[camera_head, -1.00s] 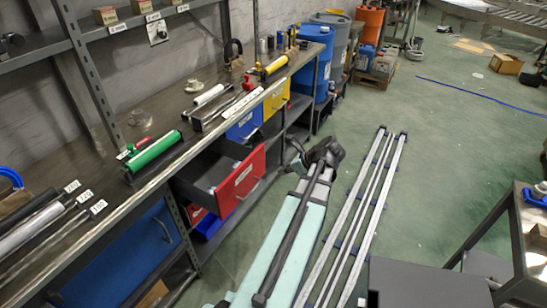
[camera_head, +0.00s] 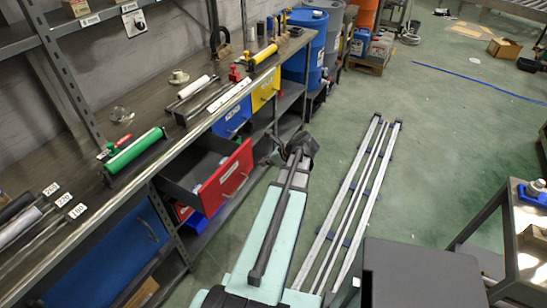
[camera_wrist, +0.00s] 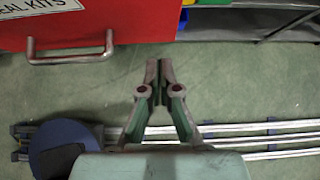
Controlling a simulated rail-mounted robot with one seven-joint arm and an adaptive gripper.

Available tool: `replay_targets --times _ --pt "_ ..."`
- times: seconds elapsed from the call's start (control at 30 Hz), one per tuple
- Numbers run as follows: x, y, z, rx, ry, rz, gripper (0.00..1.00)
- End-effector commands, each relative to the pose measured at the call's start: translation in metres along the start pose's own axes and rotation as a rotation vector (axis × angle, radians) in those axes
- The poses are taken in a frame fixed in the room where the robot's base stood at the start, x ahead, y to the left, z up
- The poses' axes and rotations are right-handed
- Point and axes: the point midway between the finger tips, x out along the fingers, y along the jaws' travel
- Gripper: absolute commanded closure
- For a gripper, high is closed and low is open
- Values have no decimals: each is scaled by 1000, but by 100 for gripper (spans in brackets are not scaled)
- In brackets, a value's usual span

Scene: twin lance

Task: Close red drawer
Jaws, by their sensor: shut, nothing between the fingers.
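The red drawer (camera_head: 225,182) stands pulled out from under the workbench, its grey inside showing and a white label and handle on its front. In the wrist view its red front (camera_wrist: 120,22) fills the upper left, with the metal handle (camera_wrist: 70,55) below a partly cut-off label. My gripper (camera_wrist: 158,65) is shut and empty, its fingertips just below the drawer front in the picture and right of the handle. They appear apart from the drawer. In the head view my arm lies right of the drawer and the fingertips are hard to make out.
A blue drawer (camera_head: 232,117) and a yellow drawer (camera_head: 265,90) sit closed farther along the workbench (camera_head: 88,188). A blue bin lies below the red drawer. Rails (camera_head: 350,205) run along the floor on the right. A dark table stands at the right edge.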

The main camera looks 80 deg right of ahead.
Motion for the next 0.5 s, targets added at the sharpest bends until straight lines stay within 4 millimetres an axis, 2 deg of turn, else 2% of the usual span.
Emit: replay_targets --times 0.07,0.2,0.5 --pt "15 0 1 0 0 3 100" --pt "27 0 17 -3 0 2 100" --pt "40 0 28 0 1 0 100"
